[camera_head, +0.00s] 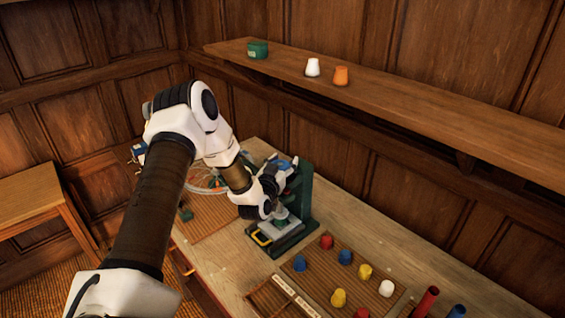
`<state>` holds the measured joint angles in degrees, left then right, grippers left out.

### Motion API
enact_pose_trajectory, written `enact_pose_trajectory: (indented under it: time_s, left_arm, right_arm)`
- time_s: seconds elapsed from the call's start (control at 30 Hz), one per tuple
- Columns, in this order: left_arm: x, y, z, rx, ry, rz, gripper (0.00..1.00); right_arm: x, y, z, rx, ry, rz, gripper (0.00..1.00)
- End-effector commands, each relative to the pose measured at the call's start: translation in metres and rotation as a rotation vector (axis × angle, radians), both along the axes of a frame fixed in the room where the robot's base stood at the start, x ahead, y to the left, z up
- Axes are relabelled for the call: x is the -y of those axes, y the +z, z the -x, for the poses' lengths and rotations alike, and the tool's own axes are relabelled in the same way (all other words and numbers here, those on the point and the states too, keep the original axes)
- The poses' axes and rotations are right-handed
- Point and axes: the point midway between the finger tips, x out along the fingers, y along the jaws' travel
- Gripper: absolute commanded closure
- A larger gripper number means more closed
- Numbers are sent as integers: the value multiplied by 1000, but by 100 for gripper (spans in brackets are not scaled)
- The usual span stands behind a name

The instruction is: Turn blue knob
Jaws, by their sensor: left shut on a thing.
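A green upright device (301,200) stands on the wooden table, with a pale platform and a yellow ring low at its front. A small blue part, which looks like the blue knob (284,163), shows near the top of the device, mostly hidden behind my gripper. My left gripper (279,176) reaches in from the left and is up against the device at that blue part. Its fingers are small and partly hidden, and they appear closed on the knob. My right gripper is out of view.
A brown board (325,283) right of the device holds several red, blue, yellow and white pieces. A red cylinder (425,301) stands near the table's front right. A wall shelf (430,110) above carries a green tin (258,50), a white cup (313,68) and an orange cup (341,76).

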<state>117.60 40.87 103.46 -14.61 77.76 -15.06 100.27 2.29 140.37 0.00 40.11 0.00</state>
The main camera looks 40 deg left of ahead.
Motion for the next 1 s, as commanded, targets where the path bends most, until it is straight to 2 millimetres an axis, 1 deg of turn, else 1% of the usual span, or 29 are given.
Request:
enact_pose_trajectory:
  time_s: [0.5, 0.7, 1.0]
  left_arm:
    - [9, -2, -1, -2, -418, 2, 75]
    - [12, -3, -1, -4, -505, 4, 75]
    - [13, -2, 0, -4, -549, 4, 75]
  right_arm:
    - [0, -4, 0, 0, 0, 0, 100]
    - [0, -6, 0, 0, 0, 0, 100]
    - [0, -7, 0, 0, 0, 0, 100]
